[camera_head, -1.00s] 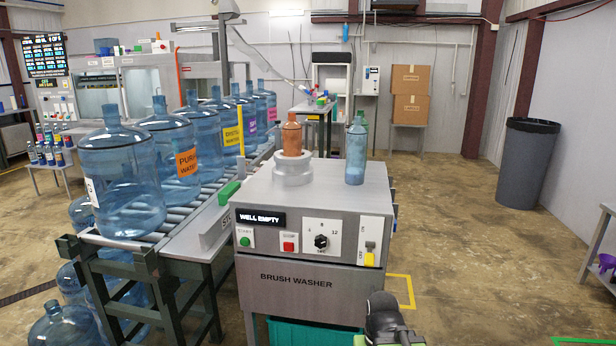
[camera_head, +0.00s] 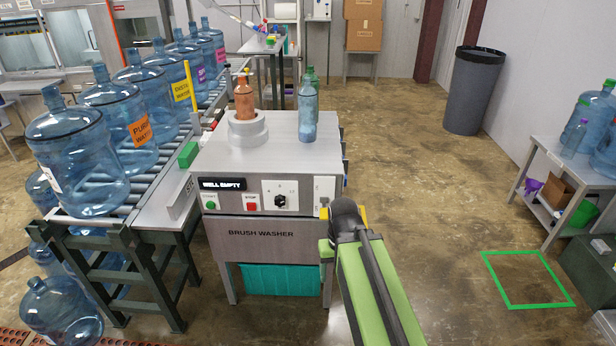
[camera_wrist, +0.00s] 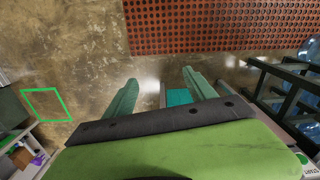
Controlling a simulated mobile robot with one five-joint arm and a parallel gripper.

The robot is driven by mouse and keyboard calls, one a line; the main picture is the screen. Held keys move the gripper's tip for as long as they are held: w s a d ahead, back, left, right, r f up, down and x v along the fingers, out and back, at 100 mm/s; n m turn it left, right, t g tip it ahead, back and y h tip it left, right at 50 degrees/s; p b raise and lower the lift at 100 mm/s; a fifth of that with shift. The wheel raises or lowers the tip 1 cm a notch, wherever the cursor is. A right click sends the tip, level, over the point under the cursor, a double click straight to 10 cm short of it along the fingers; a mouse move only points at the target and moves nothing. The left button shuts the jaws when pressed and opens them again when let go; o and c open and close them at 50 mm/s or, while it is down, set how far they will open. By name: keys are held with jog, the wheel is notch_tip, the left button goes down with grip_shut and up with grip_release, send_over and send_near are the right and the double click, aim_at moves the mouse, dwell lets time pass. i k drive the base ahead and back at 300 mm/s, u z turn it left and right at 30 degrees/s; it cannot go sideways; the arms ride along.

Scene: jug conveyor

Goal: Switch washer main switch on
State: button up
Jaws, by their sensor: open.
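The brush washer (camera_head: 262,233) stands in the middle of the head view. Its front panel has a green start button (camera_head: 209,201), a red stop button (camera_head: 251,202), a black dial (camera_head: 280,201) and a "WELL EMPTY" display. The main switch plate (camera_head: 324,187) is at the panel's right end. My arm hides its lower part, so the lever's position cannot be read. My arm reaches up in front of the washer's right side. In the wrist view my gripper (camera_wrist: 160,92) is open and empty, with floor and part of a teal bin (camera_wrist: 179,97) beyond its fingers.
A conveyor with several large blue jugs (camera_head: 118,110) runs along the washer's left. An orange bottle (camera_head: 244,98) and a blue bottle (camera_head: 308,110) stand on the washer. Floor is clear to the right, with a green square outline (camera_head: 527,306). A red perforated mat (camera_wrist: 220,25) shows in the wrist view.

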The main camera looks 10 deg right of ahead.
aim_at(323, 212)
jog(key=u, duration=1.6)
jog(key=k, duration=0.8)
jog(key=z, duration=1.4)
jog(key=i, duration=1)
jog(key=u, duration=0.1)
